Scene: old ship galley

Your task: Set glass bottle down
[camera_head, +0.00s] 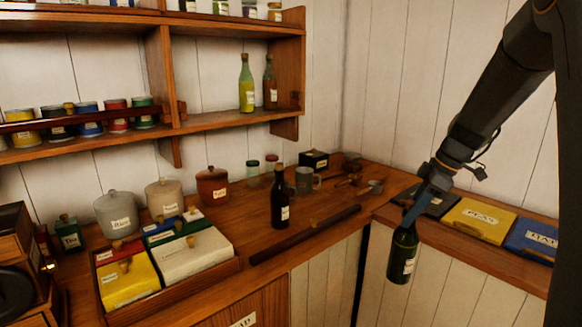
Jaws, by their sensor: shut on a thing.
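My gripper (413,213) is at the right, shut on the neck of a dark green glass bottle (401,256) with a pale label. The bottle hangs nearly upright in front of the right-hand counter's white panelled front, apart from the wooden counter (343,235) in the picture. The bottle's top is hidden by the gripper. A second dark bottle (280,205) with a cork and pale label stands upright on the counter near the middle.
A wooden rail (305,235) lies along the counter's front edge. A yellow box (478,219) and a blue box (532,238) lie on the right counter. Shelves (215,122) hang above.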

